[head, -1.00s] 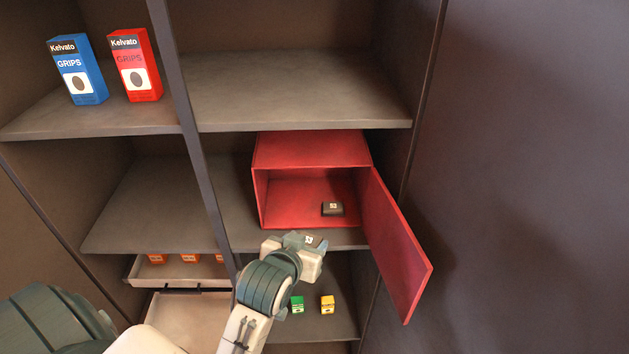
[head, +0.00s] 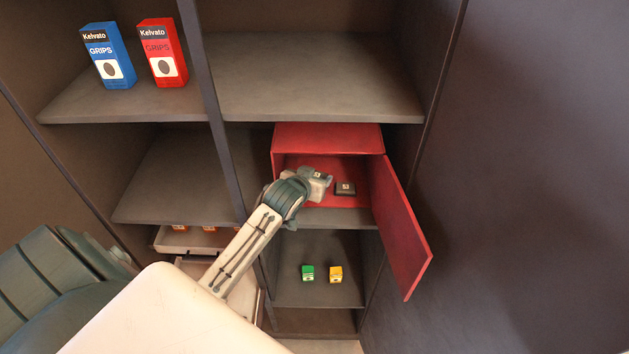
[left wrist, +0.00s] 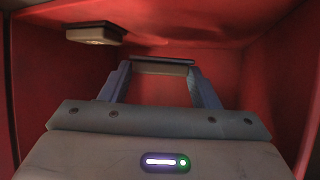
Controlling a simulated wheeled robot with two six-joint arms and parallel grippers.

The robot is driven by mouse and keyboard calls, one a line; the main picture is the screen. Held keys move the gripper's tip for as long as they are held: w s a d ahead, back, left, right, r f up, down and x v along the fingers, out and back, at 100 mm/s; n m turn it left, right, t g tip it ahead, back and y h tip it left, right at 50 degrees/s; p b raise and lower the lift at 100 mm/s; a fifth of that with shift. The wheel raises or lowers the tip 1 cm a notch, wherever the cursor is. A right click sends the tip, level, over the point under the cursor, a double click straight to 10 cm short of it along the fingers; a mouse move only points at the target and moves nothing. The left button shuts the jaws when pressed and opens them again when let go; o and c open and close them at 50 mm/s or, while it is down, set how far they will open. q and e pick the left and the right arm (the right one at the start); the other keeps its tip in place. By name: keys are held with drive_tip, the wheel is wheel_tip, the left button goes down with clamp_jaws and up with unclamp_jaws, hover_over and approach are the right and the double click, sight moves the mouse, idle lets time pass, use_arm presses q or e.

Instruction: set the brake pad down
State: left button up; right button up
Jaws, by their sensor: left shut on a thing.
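My left gripper (head: 322,182) reaches into the open red box on the shelf. It is shut on a dark brake pad (head: 318,175) with a small pale label. In the left wrist view the held pad (left wrist: 162,66) spans between the two fingertips (left wrist: 160,80). I cannot tell whether it touches the box floor. A second dark pad (head: 345,188), with a pale number label, rests on the box floor just right of the gripper. It also shows at the upper left of the left wrist view (left wrist: 95,33). My right gripper is not in view.
The red box (head: 328,138) has its door (head: 402,228) swung open to the right. A green box (head: 307,273) and a yellow box (head: 336,274) stand on the shelf below. Blue (head: 108,56) and red (head: 162,53) grips boxes stand at the upper left.

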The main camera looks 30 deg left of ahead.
use_arm(q)
wheel_tip(320, 180, down, 2)
drive_tip(key=shift+s+f+p, duration=0.1)
drive_tip(key=shift+p, duration=0.5)
drive_tip(key=shift+f, duration=0.35)
drive_tip(key=shift+f, duration=0.2)
drive_tip(key=o, duration=0.8)
drive_tip(key=shift+r, duration=0.1)
